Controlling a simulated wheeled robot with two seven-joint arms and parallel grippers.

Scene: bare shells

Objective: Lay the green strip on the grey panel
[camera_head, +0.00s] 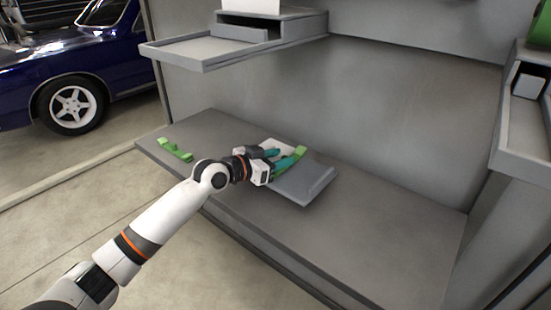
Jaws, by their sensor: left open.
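The grey panel (305,187) is a flat plate with a raised front edge, lying on the grey bench. A light green strip (298,156) is at the panel, at the tips of my left gripper (279,159). My left gripper has teal fingers and is open, reaching in from the left over the panel's left part. The strip's lower end is partly hidden by the fingers, and I cannot tell whether it rests fully on the panel. My right gripper is not in view.
The bench (370,225) is bare to the right of the panel. A grey shelf (207,50) juts out above at the upper left. Another ledge (522,130) with a white block stands at the right. A blue car (75,70) is behind at the left.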

